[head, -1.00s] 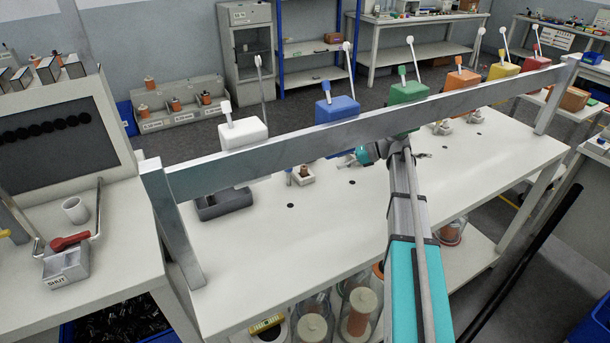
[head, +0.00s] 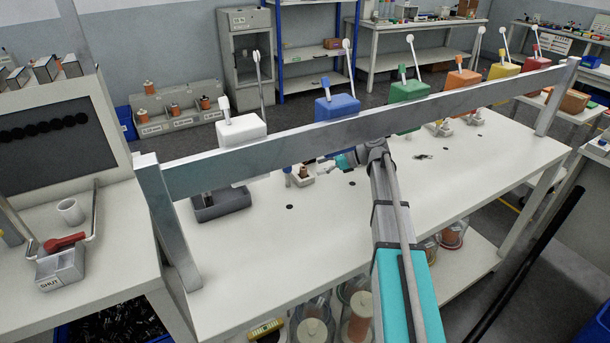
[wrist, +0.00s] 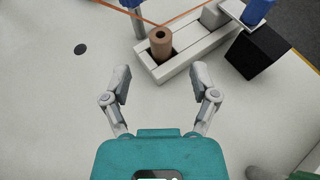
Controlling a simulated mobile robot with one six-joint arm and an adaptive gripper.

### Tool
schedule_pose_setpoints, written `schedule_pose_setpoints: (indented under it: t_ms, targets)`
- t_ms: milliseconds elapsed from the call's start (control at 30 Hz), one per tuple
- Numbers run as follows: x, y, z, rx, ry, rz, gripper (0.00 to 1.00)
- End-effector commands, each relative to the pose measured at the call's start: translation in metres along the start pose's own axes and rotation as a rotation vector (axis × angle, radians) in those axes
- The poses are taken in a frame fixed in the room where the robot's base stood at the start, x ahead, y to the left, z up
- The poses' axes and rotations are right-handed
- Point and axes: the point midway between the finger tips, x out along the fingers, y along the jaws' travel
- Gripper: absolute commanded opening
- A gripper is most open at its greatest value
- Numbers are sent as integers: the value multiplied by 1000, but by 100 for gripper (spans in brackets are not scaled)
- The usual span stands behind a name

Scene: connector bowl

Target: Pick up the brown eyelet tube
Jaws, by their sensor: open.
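The brown eyelet tube (wrist: 160,43) stands upright in a white block (wrist: 181,62) in the wrist view, with a dark hole in its top. In the head view the tube (head: 303,172) is a small brown spot on the table. My gripper (wrist: 160,78) is open and empty, its two fingers apart. The tube lies ahead of the fingertips, roughly between their lines, and apart from them. In the head view my gripper (head: 330,166) is small, just right of the tube's white block.
A dark grey tray (head: 222,204) stands left of the tube's block. A metal crossbar (head: 350,131) spans above the white table. In the wrist view a black block (wrist: 258,54) and a grey post (wrist: 139,24) stand near the white block. Thin orange lines cross there.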

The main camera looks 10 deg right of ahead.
Motion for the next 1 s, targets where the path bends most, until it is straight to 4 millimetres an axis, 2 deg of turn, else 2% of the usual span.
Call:
schedule_pose_setpoints:
  t_ms: [433, 1000]
  targets:
    - [46, -3, 0, -1, 0, 1, 76]
    - [50, -3, 2, -1, 0, 2, 76]
